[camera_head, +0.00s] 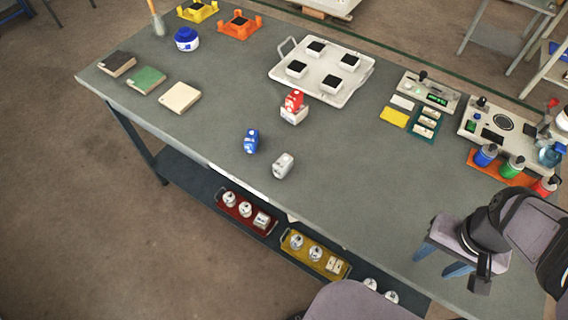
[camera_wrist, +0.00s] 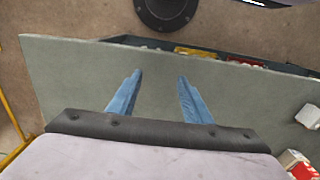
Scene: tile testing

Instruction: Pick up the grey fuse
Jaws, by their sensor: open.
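The grey fuse (camera_head: 283,165) is a small pale grey block on the table near its front edge, in the middle of the head view. A pale block at the right edge of the wrist view (camera_wrist: 308,116) appears to be the same fuse. My gripper (camera_head: 441,262) is at the right front of the table, well to the right of the fuse. Its two blue fingers (camera_wrist: 160,80) are apart, with nothing between them but bare table top behind.
A blue fuse (camera_head: 251,140) lies left of the grey one. A red fuse (camera_head: 294,100) sits in a white holder (camera_head: 294,116) behind it. A white tray (camera_head: 340,97) with several black-topped blocks stands farther back. The table between fuse and gripper is clear.

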